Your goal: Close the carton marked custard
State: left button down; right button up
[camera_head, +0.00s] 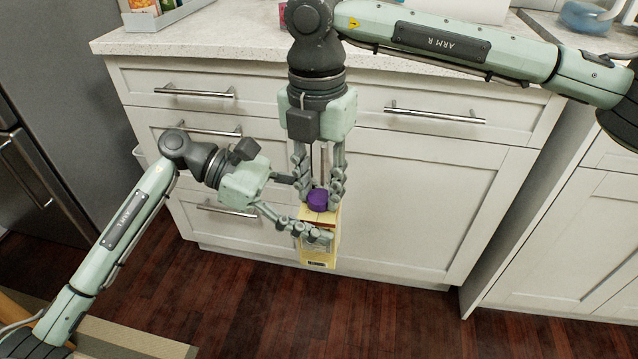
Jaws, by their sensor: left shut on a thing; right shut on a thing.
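The custard carton (319,254) is a yellow box held upright in the air in front of the white cabinet. Its purple cap (318,198) sits at its top. My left gripper (309,216) comes in from the left and is shut around the carton's body, hiding much of its label. My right gripper (319,188) points down from above and is shut on the purple cap. I cannot tell whether the cap is fully seated on the carton.
White drawers with metal handles (425,115) stand close behind my grippers. A speckled counter (230,40) runs above them, with a grey tray (165,18) at its back left. A fridge (60,110) stands at left.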

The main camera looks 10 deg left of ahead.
jog(key=m, duration=0.5)
jog(key=shift+m, duration=0.3)
jog(key=o, duration=0.7)
jog(key=shift+r, duration=2.3)
jog(key=shift+c, duration=0.4)
